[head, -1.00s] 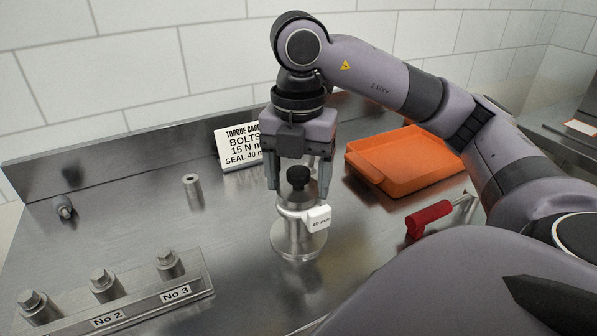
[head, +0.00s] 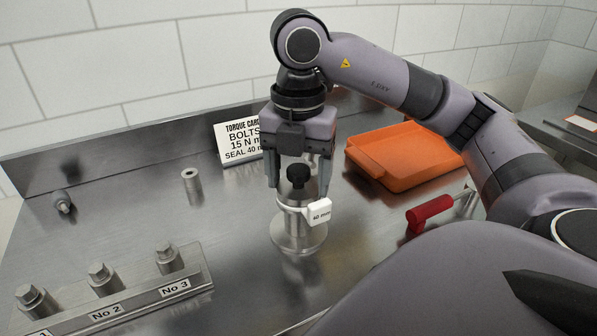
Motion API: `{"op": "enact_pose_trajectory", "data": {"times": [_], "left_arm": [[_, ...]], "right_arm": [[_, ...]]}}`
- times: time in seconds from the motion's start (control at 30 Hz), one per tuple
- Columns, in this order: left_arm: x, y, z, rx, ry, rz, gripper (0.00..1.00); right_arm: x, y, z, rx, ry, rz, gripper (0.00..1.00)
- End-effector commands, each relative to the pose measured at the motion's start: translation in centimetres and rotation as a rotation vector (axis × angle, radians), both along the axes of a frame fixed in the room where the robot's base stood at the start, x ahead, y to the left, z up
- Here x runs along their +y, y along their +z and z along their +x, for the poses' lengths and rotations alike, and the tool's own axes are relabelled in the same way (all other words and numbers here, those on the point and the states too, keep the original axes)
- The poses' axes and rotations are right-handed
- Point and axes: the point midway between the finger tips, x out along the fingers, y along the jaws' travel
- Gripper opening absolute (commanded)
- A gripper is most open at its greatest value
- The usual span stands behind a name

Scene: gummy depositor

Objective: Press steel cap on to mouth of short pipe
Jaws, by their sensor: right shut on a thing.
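The short pipe (head: 297,226) stands upright on its round base flange on the steel bench, near the middle of the head view. A pale collar with a white "40 mm" tag (head: 320,212) is around its upper part. My right gripper (head: 299,186) points down over the pipe, one finger on each side. It is shut on the steel cap, whose black knob (head: 298,176) shows between the fingers. The cap's rim is mostly hidden, so I cannot tell whether it is fully seated on the mouth. My left gripper is out of view.
An orange tray (head: 392,178) lies to the right, with a red-handled tool (head: 430,212) in front of it. A torque card (head: 238,143) stands behind. A bolt rack (head: 125,297), a small sleeve (head: 191,180) and a grey fitting (head: 63,202) are left. Bench between them is clear.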

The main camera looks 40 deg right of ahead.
Motion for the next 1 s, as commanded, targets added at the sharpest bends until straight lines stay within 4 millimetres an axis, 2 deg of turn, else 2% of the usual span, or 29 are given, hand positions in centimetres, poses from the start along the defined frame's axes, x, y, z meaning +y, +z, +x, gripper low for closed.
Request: {"op": "enact_pose_trajectory", "data": {"times": [0.03,0.1,0.4,0.8,1.0], "left_arm": [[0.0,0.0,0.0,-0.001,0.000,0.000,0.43],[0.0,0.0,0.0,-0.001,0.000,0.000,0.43],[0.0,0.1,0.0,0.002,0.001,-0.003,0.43],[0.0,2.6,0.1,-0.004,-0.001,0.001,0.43],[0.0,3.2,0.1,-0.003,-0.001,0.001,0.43]], "right_arm": [[0.0,0.0,0.0,-0.001,0.000,0.000,0.81],[0.0,0.0,0.0,-0.001,0.000,0.000,1.00],[0.0,0.1,0.0,0.000,0.000,0.000,1.00],[0.0,5.7,0.0,-0.004,-0.001,0.000,1.00],[0.0,7.0,0.0,-0.001,-0.001,0.000,1.00]]}}
